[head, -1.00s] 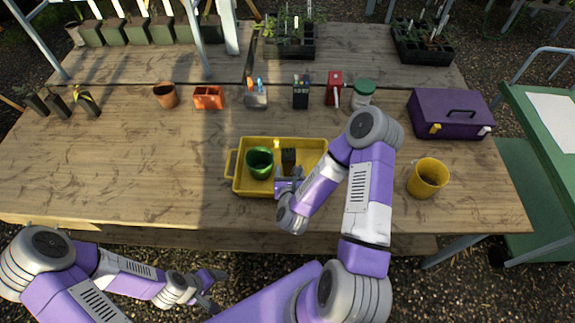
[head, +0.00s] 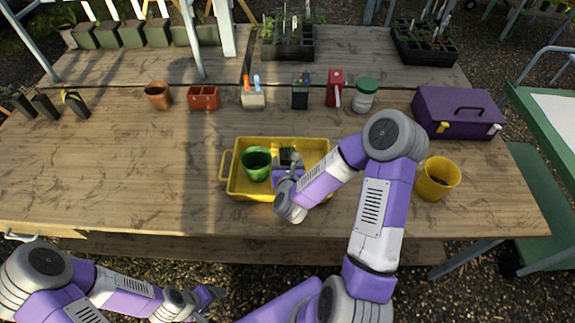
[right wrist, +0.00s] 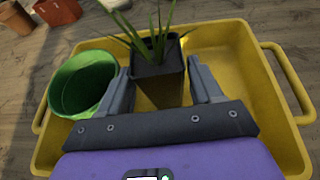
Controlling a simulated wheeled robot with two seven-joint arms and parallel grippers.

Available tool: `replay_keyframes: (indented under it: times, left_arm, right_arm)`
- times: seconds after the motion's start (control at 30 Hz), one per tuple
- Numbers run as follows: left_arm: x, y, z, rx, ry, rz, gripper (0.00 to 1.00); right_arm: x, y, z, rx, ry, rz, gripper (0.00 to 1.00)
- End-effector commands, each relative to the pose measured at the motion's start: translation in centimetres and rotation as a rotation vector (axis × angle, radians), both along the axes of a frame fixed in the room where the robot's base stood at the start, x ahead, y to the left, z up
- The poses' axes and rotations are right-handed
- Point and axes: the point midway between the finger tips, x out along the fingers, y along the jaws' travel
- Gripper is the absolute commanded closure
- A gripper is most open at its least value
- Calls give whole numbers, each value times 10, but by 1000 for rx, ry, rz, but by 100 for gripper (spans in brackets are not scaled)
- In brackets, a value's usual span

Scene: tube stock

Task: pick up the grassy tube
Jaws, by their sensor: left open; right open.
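The grassy tube (right wrist: 158,78) is a dark square pot with long green leaves, standing in the yellow tray (right wrist: 285,130). In the head view the tube (head: 288,153) is partly hidden by my right gripper (head: 291,170). In the right wrist view my right gripper (right wrist: 162,88) is open, with one finger on each side of the tube and a visible gap at least on the right side. I cannot tell whether the left finger touches it. My left gripper (head: 210,295) is open and empty, low at the left, off the table's front edge.
A green pot (right wrist: 82,84) stands in the tray close to the left finger; it also shows in the head view (head: 256,164). A yellow pot (head: 437,179) and a purple toolbox (head: 458,112) stand at the right.

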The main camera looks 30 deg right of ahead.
Motion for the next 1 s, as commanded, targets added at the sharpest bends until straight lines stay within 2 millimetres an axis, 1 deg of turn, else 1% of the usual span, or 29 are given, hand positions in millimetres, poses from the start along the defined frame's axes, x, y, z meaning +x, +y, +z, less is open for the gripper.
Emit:
replay_keyframes:
  times: [0.1, 0.23, 0.33, 0.53, 0.8, 0.83, 1.0]
  left_arm:
    - [0, 0, -2, 0, 0, 0, 31]
    - [0, 0, -3, 0, 0, 0, 31]
    - [0, 0, -3, 0, 0, 0, 31]
    - [0, 0, -3, 0, 0, 0, 31]
    - [0, 0, -3, 0, 0, 0, 31]
    - [0, 0, -3, 0, 0, 0, 31]
    - [0, 0, -3, 0, 0, 0, 31]
  right_arm:
    - [16, -9, -9, 1, -1, -3, 35]
    - [29, -16, -14, 0, 0, -2, 35]
    - [33, -18, -16, 0, 0, -2, 35]
    - [33, -18, -16, 0, 0, -1, 35]
    - [33, -18, -16, 0, 0, -1, 76]
    - [33, -18, -16, 0, 0, -1, 80]
    - [33, -18, -15, -1, -2, -1, 80]
